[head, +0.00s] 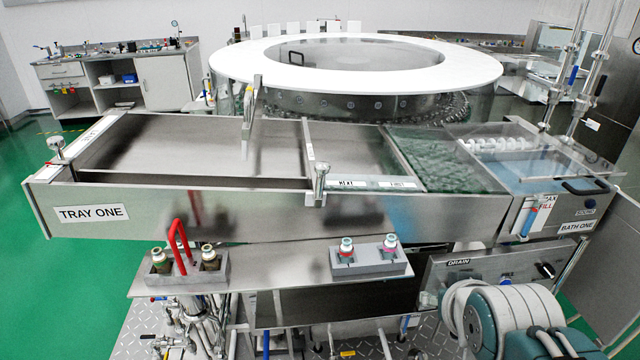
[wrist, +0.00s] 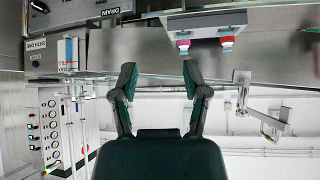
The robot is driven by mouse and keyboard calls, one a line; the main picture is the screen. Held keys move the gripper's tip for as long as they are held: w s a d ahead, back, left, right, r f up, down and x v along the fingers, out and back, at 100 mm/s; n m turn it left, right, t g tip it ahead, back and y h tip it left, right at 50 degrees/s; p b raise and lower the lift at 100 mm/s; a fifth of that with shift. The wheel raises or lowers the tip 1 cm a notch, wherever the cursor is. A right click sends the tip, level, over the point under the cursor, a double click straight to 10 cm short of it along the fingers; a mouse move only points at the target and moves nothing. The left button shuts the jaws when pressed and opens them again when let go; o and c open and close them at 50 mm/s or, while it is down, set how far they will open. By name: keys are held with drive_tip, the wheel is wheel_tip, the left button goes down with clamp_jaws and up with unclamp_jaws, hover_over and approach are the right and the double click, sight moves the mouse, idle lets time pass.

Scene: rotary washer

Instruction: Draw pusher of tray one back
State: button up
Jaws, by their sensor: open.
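Tray one (head: 130,217) is a long steel trough with a TRAY ONE label at its left front. One crossbar (head: 308,150) spans it near the middle, with a knobbed metal post (head: 320,180) at its front end. A second knobbed post (head: 57,148) stands at the tray's left end. I cannot tell for certain which is the pusher. My gripper (wrist: 159,72) is open and empty in the wrist view, which looks upside down. A knobbed post (wrist: 241,85) shows right of the fingers, apart from them. The fingers are not clearly visible in the head view.
Capped bottles stand in two grey holders (head: 368,262) on the shelf before the tray, beside a red hooked handle (head: 178,240). An upright metal plate (head: 250,112) rises over the tray. Bath one (head: 565,210) is at right. A round white-topped washer (head: 360,50) stands behind.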

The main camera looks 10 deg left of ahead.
drive_tip(key=w+a+r+n+t+y, duration=0.25)
drive_tip(key=w+a+t, duration=0.25)
drive_tip(key=w+a, duration=0.4)
drive_tip(key=n+t+y, duration=0.2)
drive_tip(key=y, duration=0.4)
approach(322, 186)
drive_tip(key=shift+m, duration=0.25)
drive_tip(key=x, duration=1.1)
clamp_jaws()
